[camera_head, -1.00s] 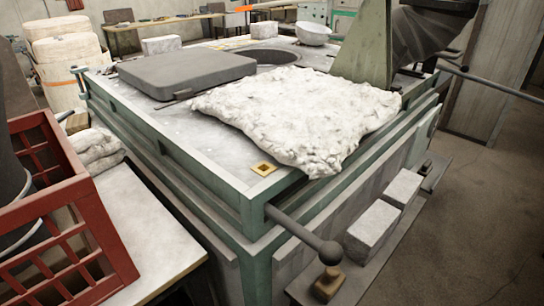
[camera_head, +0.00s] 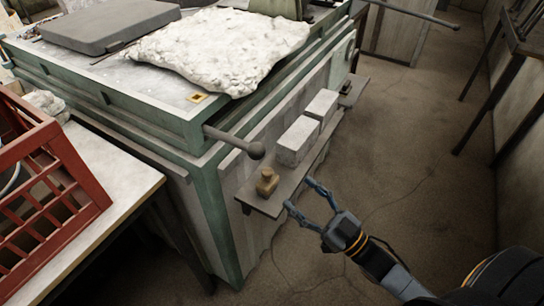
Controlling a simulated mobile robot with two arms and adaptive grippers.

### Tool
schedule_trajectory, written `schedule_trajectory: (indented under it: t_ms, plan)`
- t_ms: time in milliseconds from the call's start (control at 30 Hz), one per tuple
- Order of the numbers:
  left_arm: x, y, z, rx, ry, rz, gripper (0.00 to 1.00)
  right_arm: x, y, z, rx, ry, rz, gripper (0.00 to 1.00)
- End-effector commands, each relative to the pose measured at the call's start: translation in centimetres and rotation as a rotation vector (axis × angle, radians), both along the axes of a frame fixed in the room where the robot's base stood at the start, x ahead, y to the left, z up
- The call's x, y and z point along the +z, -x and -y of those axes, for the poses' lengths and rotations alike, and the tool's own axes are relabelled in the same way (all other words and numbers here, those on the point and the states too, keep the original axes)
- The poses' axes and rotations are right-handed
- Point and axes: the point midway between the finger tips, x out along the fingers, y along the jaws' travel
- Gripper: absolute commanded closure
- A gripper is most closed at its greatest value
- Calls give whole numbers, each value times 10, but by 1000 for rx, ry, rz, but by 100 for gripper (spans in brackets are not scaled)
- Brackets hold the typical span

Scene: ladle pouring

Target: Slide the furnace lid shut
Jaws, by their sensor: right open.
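The furnace (camera_head: 160,128) is a large green-framed block at the upper left. Its lid, a flat dark grey slab (camera_head: 110,22), lies on the furnace top at the far left. The opening is not clearly visible now. A bar with a round knob (camera_head: 256,150) sticks out from the furnace's near right corner. My right gripper (camera_head: 304,198) is open and empty, beside the low side shelf, to the lower right of the knob and apart from it. My left gripper is not in view.
A lumpy white blanket (camera_head: 222,50) covers part of the furnace top. Pale bricks (camera_head: 298,140) and a small brown block (camera_head: 267,182) sit on the side shelf (camera_head: 262,203). A red crate (camera_head: 50,190) stands on the left table.

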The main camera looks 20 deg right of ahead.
Motion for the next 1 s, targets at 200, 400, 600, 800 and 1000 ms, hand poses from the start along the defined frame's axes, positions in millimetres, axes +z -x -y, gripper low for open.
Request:
schedule_trajectory:
  t_ms: [200, 400, 600, 800, 1000]
  plan:
    - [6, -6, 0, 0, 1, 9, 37, 32, 2, -11, 41, -14, 61, 39]
    - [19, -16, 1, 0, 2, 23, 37, 46, -25, -27, 40, -15, 61, 39]
    - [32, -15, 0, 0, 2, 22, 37, 63, -60, -48, 39, -14, 61, 39]
    - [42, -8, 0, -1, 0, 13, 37, 75, -87, -65, 38, -15, 58, 39]
    - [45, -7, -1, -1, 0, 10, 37, 78, -100, -73, 38, -13, 56, 39]
